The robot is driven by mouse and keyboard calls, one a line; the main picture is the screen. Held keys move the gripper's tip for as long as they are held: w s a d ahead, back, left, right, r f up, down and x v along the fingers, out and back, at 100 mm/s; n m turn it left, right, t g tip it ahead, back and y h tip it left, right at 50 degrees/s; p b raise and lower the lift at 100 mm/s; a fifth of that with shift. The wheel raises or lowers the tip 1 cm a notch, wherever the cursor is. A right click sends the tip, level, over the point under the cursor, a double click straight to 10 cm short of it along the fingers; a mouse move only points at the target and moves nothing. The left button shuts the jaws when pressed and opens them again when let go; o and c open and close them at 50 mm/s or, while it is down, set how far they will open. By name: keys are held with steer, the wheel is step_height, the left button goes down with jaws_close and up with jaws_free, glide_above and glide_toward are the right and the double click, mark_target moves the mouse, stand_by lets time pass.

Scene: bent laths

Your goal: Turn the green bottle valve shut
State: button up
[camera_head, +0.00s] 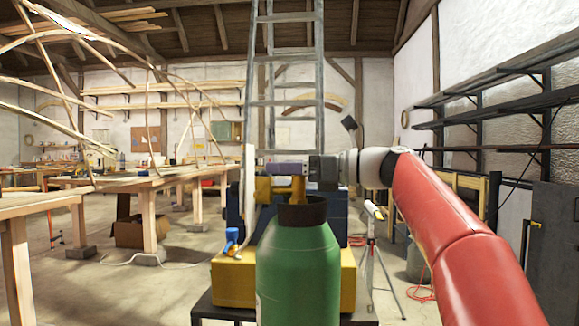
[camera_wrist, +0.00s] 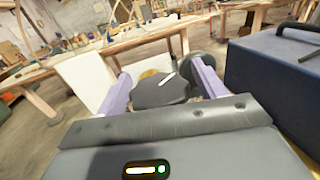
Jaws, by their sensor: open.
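The green bottle (camera_head: 298,265) stands upright in the front centre of the head view, with a dark collar (camera_head: 302,212) and a brass-yellow valve part (camera_head: 298,187) above it. My gripper (camera_head: 285,168) reaches in from the right at the height of the valve top. In the wrist view my gripper (camera_wrist: 163,85) has its two purple fingers apart, one on each side of a dark knob (camera_wrist: 160,92). A little yellow (camera_wrist: 149,73) shows behind the knob. I cannot tell whether either finger touches it. The fingers partly hide the valve in the head view.
A yellow box (camera_head: 232,280) and a dark blue box (camera_head: 336,222) stand close behind the bottle; a blue box also shows in the wrist view (camera_wrist: 270,85). A ladder (camera_head: 287,95) rises behind. A wooden bench (camera_head: 165,180) is at left, a tripod (camera_head: 374,235) at right.

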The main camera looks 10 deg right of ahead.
steer(key=shift+c, duration=0.3)
steer(key=c, duration=0.9)
